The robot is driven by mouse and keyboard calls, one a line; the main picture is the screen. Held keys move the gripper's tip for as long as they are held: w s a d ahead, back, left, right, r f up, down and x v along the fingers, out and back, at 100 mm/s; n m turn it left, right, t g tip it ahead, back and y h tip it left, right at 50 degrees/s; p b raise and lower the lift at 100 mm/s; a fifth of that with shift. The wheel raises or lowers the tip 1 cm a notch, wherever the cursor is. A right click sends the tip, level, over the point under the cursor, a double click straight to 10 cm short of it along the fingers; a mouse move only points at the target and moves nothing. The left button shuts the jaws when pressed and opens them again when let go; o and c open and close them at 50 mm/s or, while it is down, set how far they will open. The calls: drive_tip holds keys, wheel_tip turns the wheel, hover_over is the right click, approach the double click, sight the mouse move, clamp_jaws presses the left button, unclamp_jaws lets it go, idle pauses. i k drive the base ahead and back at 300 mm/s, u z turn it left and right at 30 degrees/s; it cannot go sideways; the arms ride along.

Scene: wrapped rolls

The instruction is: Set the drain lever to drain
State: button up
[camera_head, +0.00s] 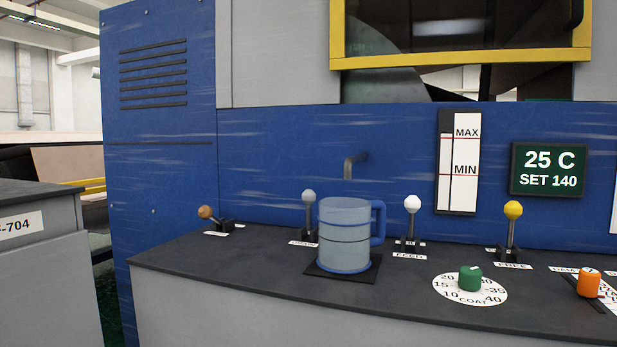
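A lever with a grey knob (308,196) stands nearly upright on the dark ledge, behind and left of a grey-blue mug. A small label (302,243) at its foot is partly hidden and hard to read; it may be the drain lever. A lever with a brown knob (205,212) at the far left leans over to the left, and its label (216,233) is too small to read. I cannot tell for certain which of the two is the drain lever. My gripper is not in view.
The mug (343,232) stands on a dark square pad (320,268) below a bent spout (352,164). To the right are a white-knobbed lever (412,203), a yellow-knobbed lever (513,210), a green dial (470,278) and an orange knob (590,283). The ledge's left front is clear.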

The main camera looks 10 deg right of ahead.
sight(308, 197)
drive_tip(key=z, duration=2.3)
drive_tip(key=k, duration=1.7)
drive_tip(key=u, duration=1.85)
